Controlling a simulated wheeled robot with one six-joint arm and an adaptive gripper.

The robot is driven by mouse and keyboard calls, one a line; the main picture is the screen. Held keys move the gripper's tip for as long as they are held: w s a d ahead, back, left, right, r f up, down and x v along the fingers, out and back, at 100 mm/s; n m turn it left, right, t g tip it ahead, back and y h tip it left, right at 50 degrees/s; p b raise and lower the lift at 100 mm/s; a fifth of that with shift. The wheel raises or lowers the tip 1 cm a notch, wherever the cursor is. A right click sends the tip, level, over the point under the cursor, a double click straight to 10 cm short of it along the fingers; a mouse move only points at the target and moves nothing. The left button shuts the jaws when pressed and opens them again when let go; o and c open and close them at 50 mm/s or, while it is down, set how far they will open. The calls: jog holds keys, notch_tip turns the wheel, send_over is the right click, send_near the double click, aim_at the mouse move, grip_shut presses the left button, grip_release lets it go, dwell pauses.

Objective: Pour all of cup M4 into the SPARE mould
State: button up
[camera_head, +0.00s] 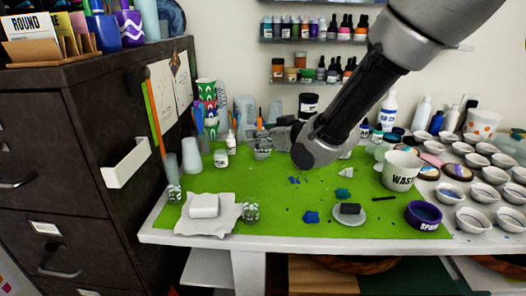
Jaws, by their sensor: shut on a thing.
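The SPARE mould (423,216) is a round purple mould with a partly readable white label, at the front right of the green mat. My gripper (268,138) is at the back of the mat, left of centre. It is shut on a small greyish cup (262,152), which looks about upright. The cup's marking is too small to read, so I cannot confirm that it is M4, and its contents are hidden. The gripper and cup are well to the left of and behind the mould.
A white WASTE cup (401,171) stands behind the mould. A dark block (350,209) on a pale disc lies left of it. A white block (204,205) on a grey sheet and a small jar (251,213) are front left. Many small bowls (476,220) fill the right side.

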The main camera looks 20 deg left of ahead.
jog(key=shift+r, duration=0.4)
jog(key=shift+r, duration=2.5)
jog(key=w+d+f+m+t+h, duration=0.1)
jog(key=w+d+m+t+h, duration=0.15)
jog(key=w+d, duration=0.55)
jog(key=w+d+f+m+t+h, duration=0.1)
jog(key=w+d, duration=0.3)
jog(key=d, duration=0.5)
jog(key=w+d+f+m+t+h, duration=0.1)
jog(key=w+d, duration=0.4)
jog(key=d, duration=0.5)
jog(key=w+d+f+m+t+h, duration=0.1)
jog(key=w+d+f+m+h, duration=0.2)
jog(key=d, duration=0.6)
jog(key=shift+w+d+m+t+h, duration=0.35)
jog(key=shift+w+m+h, duration=0.35)
jog(key=shift+m, duration=0.15)
jog(key=w+d+f+m+h, duration=0.1)
jog(key=d+m+h, duration=0.1)
jog(key=d, duration=1.1)
jog(key=shift+w+d+f+h, duration=0.15)
jog(key=shift+f+h, duration=0.2)
jog(key=shift+h, duration=0.1)
